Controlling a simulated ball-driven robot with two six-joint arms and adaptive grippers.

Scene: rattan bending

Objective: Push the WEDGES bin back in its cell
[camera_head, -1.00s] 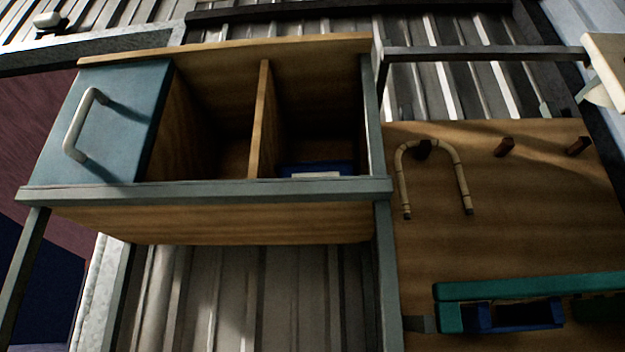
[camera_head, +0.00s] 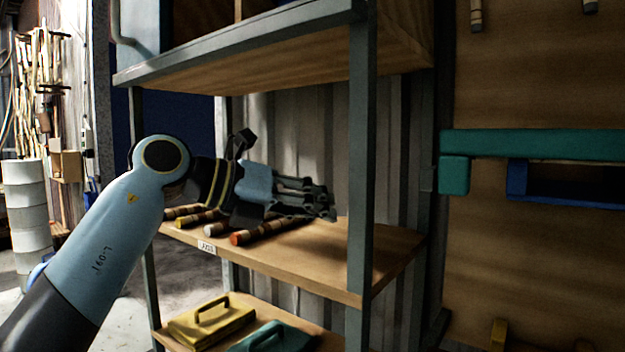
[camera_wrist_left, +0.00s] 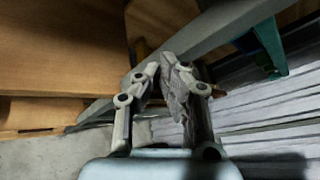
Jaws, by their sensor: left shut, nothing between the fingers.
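No bin with a readable WEDGES label shows now. In the head view the upper cell unit (camera_head: 270,70) is cut off by the top edge, so its cells are mostly hidden. A blue panel with a pale handle (camera_head: 137,33) shows at its left end. My left gripper (camera_head: 327,204) reaches into the rack below this unit, above the middle shelf. It is shut and empty. In the left wrist view its fingertips (camera_wrist_left: 160,66) are close together near a grey rack bar (camera_wrist_left: 205,38), with wooden panels to the left. My right gripper is not in view.
The middle shelf (camera_head: 330,262) holds several round sticks (camera_head: 262,231) beneath my gripper. A yellow case (camera_head: 205,325) and a teal case (camera_head: 275,338) sit below. A rack post (camera_head: 361,170) stands right of my gripper. A teal bar (camera_head: 530,145) is on the right panel.

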